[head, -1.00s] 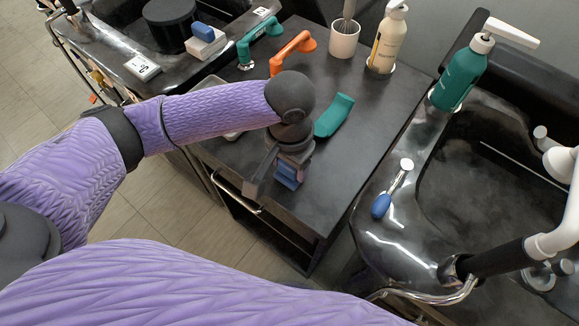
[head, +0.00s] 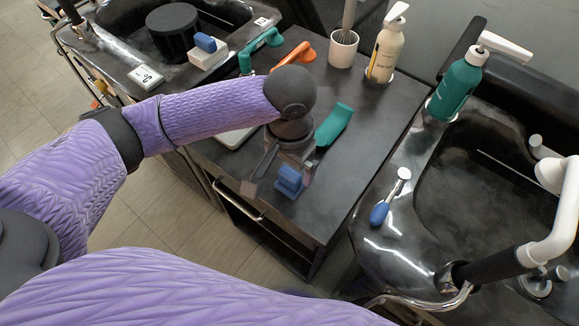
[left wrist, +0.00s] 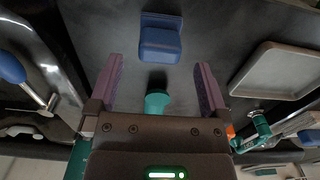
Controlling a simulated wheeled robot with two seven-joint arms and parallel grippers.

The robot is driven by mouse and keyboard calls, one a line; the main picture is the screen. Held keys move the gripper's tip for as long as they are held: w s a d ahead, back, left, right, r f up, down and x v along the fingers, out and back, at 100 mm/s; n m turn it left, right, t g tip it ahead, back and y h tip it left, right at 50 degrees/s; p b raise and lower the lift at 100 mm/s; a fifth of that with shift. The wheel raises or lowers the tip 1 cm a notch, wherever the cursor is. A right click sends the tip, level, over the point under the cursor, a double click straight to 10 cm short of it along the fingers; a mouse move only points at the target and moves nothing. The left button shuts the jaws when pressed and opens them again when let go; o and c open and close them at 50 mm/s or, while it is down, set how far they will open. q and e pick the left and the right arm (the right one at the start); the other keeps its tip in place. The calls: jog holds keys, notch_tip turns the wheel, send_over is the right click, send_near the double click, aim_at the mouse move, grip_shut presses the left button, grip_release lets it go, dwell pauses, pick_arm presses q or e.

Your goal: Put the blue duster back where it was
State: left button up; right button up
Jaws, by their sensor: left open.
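The blue duster (head: 290,181), a small blocky piece, rests on the dark counter top near its front edge. My left gripper (head: 284,172) is right beside it, over the counter, partly hidden behind my wrist. In the left wrist view the duster (left wrist: 160,40) lies just beyond the fingertips, centred between the two spread fingers. The left gripper (left wrist: 160,66) is open, and a dark gap shows between it and the duster. My right gripper is not in view.
A teal scoop-like piece (head: 333,125) lies right of my wrist. A pale tray (head: 236,137) lies left, partly under my arm. A blue-handled tool (head: 380,213) lies on the right sink's rim.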

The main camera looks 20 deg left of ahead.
aim_at(290, 173)
pick_arm(q)
notch_tip(290, 173, up, 8)
jog(key=p, duration=0.2)
jog(key=shift+r, duration=0.25)
